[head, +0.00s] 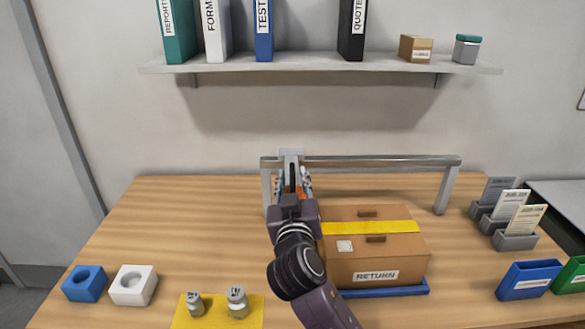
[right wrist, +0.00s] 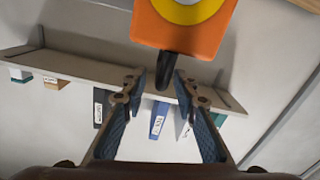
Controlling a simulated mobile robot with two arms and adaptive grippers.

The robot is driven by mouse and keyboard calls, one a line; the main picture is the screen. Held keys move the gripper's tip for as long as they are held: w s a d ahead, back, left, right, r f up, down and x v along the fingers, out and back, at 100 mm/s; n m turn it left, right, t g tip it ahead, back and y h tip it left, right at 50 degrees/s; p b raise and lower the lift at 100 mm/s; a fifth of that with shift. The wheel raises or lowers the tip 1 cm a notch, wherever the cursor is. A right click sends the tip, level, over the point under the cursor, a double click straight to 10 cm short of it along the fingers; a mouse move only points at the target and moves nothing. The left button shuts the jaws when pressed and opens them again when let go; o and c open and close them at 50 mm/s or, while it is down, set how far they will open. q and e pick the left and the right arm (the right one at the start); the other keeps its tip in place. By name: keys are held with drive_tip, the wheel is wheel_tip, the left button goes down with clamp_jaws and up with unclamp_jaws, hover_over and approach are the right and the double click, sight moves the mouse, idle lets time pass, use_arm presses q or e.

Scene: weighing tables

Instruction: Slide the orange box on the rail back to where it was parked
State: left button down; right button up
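The orange box (right wrist: 180,30) fills the top of the right wrist view, with a yellow ring and pale centre on its face. A dark handle (right wrist: 163,75) hangs from it toward my gripper. In the head view the box is mostly hidden behind my right gripper (head: 302,180), at the left end of the grey rail (head: 385,162). My right gripper, also in the wrist view (right wrist: 160,85), is open. Its blue-padded fingers are apart, with the dark handle between or just beyond the tips and a gap on each side. My left gripper is out of view.
A cardboard box (head: 385,250) on a blue tray (head: 390,292) stands just right of my right arm. Metal weights on a yellow mat (head: 250,312) and blue and white holders (head: 132,285) lie left. Card holders (head: 515,240) and bins (head: 528,282) stand right. A shelf (head: 320,64) hangs above.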

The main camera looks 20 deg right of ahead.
sight(292, 171)
drive_tip(key=x, duration=0.2)
drive_tip(key=shift+w+d+f, duration=0.1)
drive_tip(key=shift+w+f, duration=0.1)
drive_tip(key=shift+w, duration=0.35)
drive_tip(key=c, duration=0.7)
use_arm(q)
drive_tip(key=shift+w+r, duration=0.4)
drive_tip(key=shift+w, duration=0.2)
use_arm(e)
clamp_jaws()
